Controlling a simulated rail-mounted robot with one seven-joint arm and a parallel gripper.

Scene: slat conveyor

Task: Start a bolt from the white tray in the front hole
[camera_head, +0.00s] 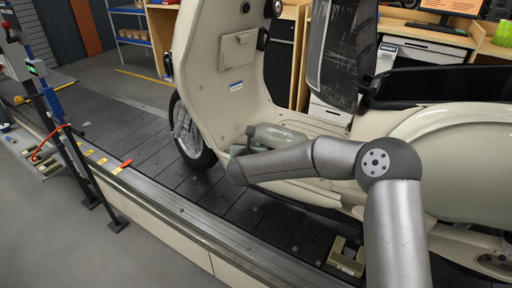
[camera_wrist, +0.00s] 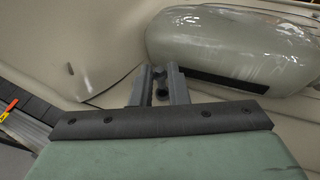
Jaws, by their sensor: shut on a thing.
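My gripper (camera_wrist: 160,75) is shut on a small dark bolt (camera_wrist: 161,88), seen between its two fingers in the wrist view. In the head view my gripper (camera_head: 251,133) is partly hidden by my arm, inside the scooter's leg area. The cream scooter (camera_head: 225,60) stands on the conveyor. In the wrist view the fingertips are in front of a cream scooter panel (camera_wrist: 105,40). A small dark spot (camera_wrist: 70,69) shows on that panel, left of the fingers; I cannot tell if it is a hole. I cannot make out the white tray.
A rounded grey-cream housing (camera_wrist: 230,45) with a dark strip is close to the right of the fingers; it also shows in the head view (camera_head: 278,136). The dark slat conveyor (camera_head: 150,175) runs beneath the scooter. A tool stand (camera_head: 75,150) is at the left.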

